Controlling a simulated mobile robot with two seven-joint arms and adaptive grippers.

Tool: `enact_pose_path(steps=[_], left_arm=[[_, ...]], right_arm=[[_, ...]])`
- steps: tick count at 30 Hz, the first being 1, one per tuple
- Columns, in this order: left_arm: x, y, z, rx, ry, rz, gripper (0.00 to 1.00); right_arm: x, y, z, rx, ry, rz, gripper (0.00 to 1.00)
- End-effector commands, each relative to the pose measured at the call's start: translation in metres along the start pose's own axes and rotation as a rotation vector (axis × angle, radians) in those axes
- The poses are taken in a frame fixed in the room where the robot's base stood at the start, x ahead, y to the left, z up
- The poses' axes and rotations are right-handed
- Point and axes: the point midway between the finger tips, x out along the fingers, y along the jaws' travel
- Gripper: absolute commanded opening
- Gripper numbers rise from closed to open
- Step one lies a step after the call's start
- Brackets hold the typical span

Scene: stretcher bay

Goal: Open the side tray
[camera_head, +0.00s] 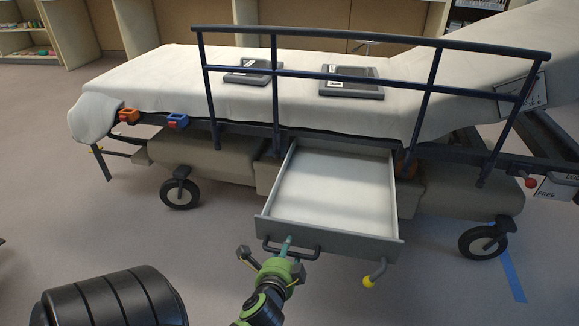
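The side tray (335,190) is a shallow grey drawer with a pale, empty floor. It is pulled well out from under the stretcher, towards me. Its front panel (330,237) carries a dark bar handle (310,256) low in the middle. My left gripper (271,262), with green parts, is just in front of the handle's left end. Its dark fingers look spread apart. A teal piece overlaps the handle in the picture; I cannot tell whether it touches. My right gripper is not in view.
The stretcher (160,78) has a dark side rail (365,77) raised above the tray and two dark flat devices on its sheet. Wheels (180,193) stand at either side. Floor in front is clear.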

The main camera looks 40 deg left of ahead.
Motion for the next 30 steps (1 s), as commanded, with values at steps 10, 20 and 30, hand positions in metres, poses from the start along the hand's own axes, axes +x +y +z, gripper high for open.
enact_pose_path(steps=[10, 20, 30], left_arm=[[-0.025, -0.007, 0.000, 0.003, 0.003, -0.025, 0.46], [-0.047, -0.001, 0.000, 0.002, 0.003, -0.024, 0.46], [-0.071, 0.006, 0.000, 0.001, 0.003, -0.019, 0.46]], right_arm=[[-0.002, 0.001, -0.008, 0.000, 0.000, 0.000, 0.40], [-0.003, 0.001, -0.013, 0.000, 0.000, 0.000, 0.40], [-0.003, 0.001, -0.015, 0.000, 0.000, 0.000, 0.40]])
